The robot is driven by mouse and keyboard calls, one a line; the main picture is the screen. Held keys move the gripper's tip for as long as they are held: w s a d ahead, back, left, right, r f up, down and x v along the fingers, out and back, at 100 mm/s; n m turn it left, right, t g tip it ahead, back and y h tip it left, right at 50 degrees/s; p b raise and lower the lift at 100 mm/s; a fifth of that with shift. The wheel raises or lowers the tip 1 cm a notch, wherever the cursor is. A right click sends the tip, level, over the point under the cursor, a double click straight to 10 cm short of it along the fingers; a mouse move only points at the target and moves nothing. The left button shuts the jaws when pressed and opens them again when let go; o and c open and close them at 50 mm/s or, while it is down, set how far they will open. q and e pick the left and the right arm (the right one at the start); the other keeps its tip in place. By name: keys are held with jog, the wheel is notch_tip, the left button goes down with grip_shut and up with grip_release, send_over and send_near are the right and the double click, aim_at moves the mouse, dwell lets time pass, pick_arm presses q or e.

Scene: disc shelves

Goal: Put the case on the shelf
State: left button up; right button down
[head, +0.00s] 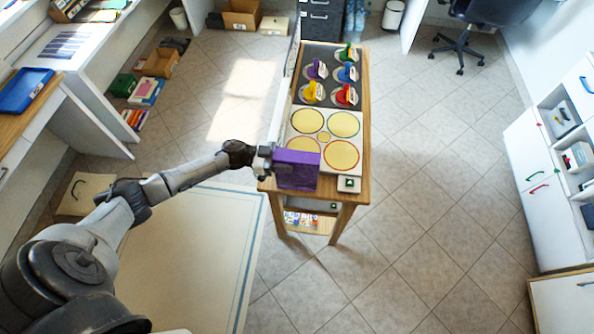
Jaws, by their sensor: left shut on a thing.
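A purple case (297,169) is held upright at the near end of the narrow wooden table (364,185). My left gripper (272,161) is shut on the left side of the case. The case hides part of the table's near edge; I cannot tell whether it touches the table. A low shelf (316,225) under the table holds colourful items that look like cases. White shelving (98,108) stands along the left wall. My right gripper is not in view.
The tabletop bears a board with large yellow circles (342,155) and a dark panel with several coloured knobs (346,95). Boxes (160,63) stand on the floor at left. White cabinets (545,205) line the right. The tiled floor right of the table is clear.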

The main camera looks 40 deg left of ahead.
pick_arm(q)
grip_shut()
